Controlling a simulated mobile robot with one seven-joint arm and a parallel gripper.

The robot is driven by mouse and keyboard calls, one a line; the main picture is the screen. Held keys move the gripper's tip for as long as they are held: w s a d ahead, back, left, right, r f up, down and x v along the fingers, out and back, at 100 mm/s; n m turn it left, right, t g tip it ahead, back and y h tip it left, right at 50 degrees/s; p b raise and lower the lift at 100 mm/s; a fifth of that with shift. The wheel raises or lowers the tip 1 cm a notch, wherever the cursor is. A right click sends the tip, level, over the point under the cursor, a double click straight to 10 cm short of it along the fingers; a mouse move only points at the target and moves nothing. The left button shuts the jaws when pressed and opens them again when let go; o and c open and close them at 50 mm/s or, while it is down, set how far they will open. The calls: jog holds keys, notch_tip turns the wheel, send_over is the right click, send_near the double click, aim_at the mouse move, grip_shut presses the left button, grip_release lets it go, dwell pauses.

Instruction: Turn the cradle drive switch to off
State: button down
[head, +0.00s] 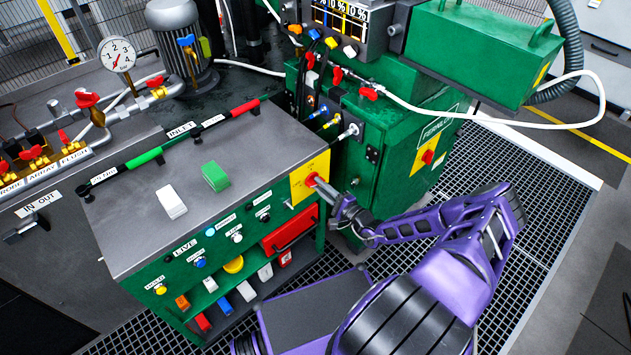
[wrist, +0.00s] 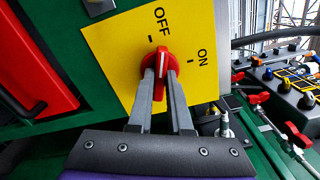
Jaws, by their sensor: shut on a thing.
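The switch is a red rotary knob (wrist: 161,62) on a yellow plate (wrist: 112,52) marked OFF and ON. In the wrist view its white pointer line points up, close to the OFF mark and slightly to the ON side of it. No "cradle drive" wording is readable. My gripper (wrist: 161,72) is shut on the knob, one finger on each side of its grip. In the head view the yellow plate (head: 299,188) is on the right end of the green cabinet's front, and my gripper (head: 322,187) reaches it from the right, hiding part of the knob.
The grey cabinet top (head: 240,150) holds a green block (head: 215,176) and a white block (head: 171,201). A green machine (head: 385,160) with hoses stands close behind the gripper.

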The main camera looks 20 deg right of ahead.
dwell(0.3)
jog(key=n, duration=0.4)
jog(key=c, duration=0.7)
grip_release()
jog(key=v, duration=0.7)
jog(key=shift+r, duration=0.1)
